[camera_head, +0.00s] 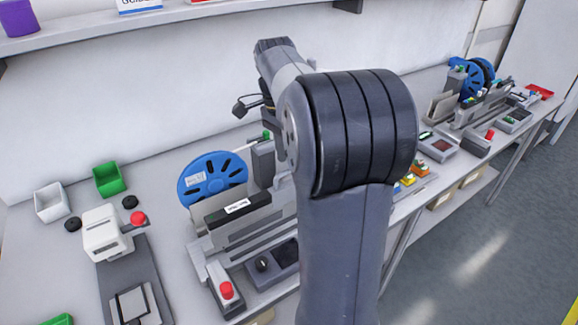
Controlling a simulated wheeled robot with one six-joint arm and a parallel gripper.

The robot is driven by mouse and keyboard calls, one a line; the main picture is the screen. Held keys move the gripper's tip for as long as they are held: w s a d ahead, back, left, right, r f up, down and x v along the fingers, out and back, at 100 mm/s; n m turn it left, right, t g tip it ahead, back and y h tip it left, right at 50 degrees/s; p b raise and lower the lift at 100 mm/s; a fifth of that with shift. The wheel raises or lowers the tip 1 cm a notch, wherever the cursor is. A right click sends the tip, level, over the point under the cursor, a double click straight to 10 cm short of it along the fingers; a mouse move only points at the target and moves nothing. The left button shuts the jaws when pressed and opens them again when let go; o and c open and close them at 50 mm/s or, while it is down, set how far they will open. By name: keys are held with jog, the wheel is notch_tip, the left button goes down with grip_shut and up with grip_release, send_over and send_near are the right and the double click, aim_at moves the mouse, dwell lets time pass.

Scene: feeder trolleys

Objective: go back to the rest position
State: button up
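My own arm stands large in the middle of the head camera view. Its upper link rises from the bottom edge to a thick, dark, ribbed joint, and a slimmer grey link reaches away behind it to the upper left. A small dark part with a cable shows below that far link, above the bench. I cannot make out my gripper's fingers; they are hidden behind the arm or too small to tell, so I cannot see whether anything is held.
A long white bench (165,185) carries a blue reel (213,178) on a feeder, a white press-like device (106,232), a green bin (109,179) and a white bin (51,202). More feeders and another blue reel (465,78) stand right. A shelf (90,31) runs above. Grey floor (480,245) is clear right.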

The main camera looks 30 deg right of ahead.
notch_tip(320, 180, up, 6)
jog(key=w, duration=0.1)
jog(key=shift+w+r+p, duration=0.15)
jog(key=shift+r+p, duration=0.1)
jog(key=shift+p, duration=0.1)
jog(key=f, duration=0.3)
jog(key=s+f+b, duration=0.1)
jog(key=f, duration=0.3)
jog(key=s+f, duration=0.1)
jog(key=f, duration=0.2)
jog(key=shift+f, duration=0.3)
jog(key=shift+a+f+b, duration=0.15)
jog(key=shift+a+b, duration=0.05)
jog(key=shift+b, duration=0.15)
jog(key=shift+s+a, duration=0.1)
jog(key=shift+a, duration=0.2)
